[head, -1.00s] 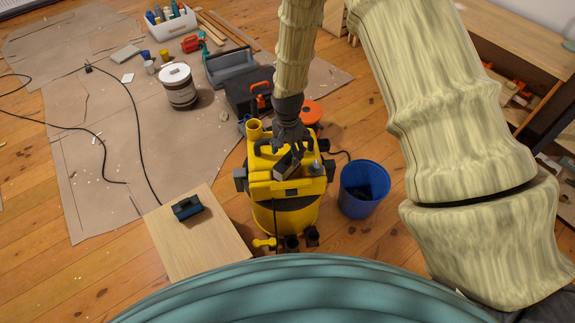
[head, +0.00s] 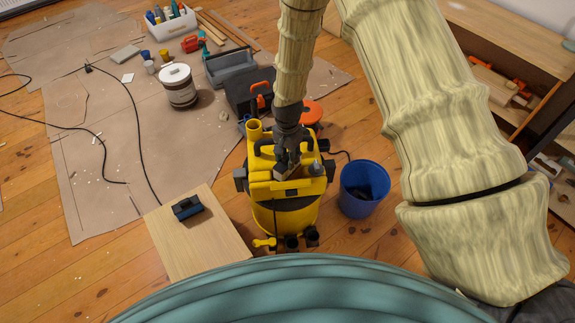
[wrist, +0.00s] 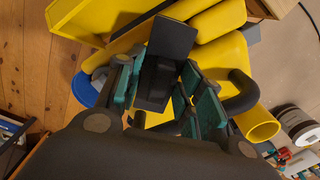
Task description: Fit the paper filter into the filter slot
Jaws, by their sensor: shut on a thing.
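The yellow vacuum (head: 285,215) stands on the floor in the middle of the head view. My gripper (head: 288,160) is over its top, pointing down. In the wrist view the block is between the fingers of my gripper (wrist: 160,88), over the yellow top. I cannot tell whether the block touches the vacuum. The filter slot is not clearly visible; the block and fingers cover that area.
A black handle (wrist: 240,92) and an open yellow pipe (wrist: 258,124) rise close to the gripper. A blue bucket (head: 364,190) stands right of the vacuum. A wooden table (head: 205,245) with a dark blue tool (head: 187,208) is at left. Cardboard (head: 110,180) covers the floor behind.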

